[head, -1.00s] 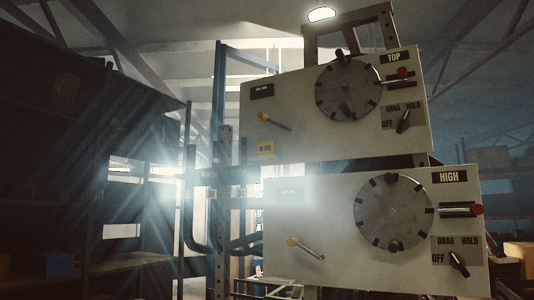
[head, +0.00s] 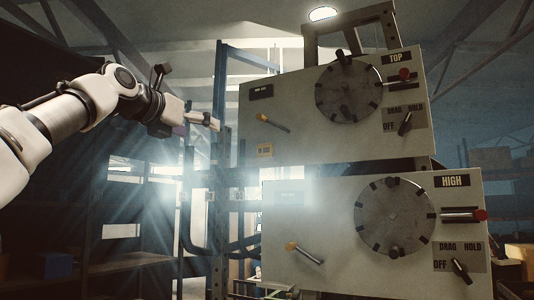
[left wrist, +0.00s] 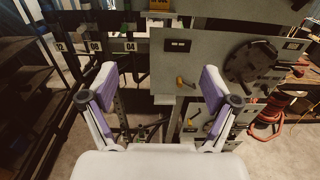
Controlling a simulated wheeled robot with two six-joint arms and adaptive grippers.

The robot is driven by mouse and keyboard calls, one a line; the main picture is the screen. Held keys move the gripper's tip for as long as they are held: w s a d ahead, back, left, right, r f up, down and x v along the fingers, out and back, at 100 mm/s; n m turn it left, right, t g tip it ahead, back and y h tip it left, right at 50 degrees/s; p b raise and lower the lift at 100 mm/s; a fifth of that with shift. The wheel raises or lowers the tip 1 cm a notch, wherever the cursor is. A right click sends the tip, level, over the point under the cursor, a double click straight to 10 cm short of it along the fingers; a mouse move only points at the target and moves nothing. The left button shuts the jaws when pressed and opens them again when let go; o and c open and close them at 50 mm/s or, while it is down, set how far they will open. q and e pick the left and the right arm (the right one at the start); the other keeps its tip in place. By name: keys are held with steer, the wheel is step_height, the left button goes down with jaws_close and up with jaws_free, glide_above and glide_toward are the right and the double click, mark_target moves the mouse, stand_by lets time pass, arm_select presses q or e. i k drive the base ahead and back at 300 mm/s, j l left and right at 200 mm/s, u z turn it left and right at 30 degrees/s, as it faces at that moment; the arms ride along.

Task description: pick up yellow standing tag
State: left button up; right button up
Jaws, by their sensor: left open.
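My left gripper (head: 203,121) is to the left of that panel in the head view, apart from the tag. In the left wrist view my left gripper (left wrist: 158,80) is open with nothing between its fingers. An orange-yellow label (left wrist: 159,5) shows at that view's top edge; I cannot tell whether it is the same tag. My right gripper is not in view.
The lower panel (head: 340,265), labelled HIGH, stands below. A dark blue post (head: 218,90) stands beside my left gripper. Numbered plates (left wrist: 95,47) and dark shelves (left wrist: 25,90) are at left.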

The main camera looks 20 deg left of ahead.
mark_target(263, 150)
steer(key=i+l, duration=0.1)
steer(key=i, duration=0.8)
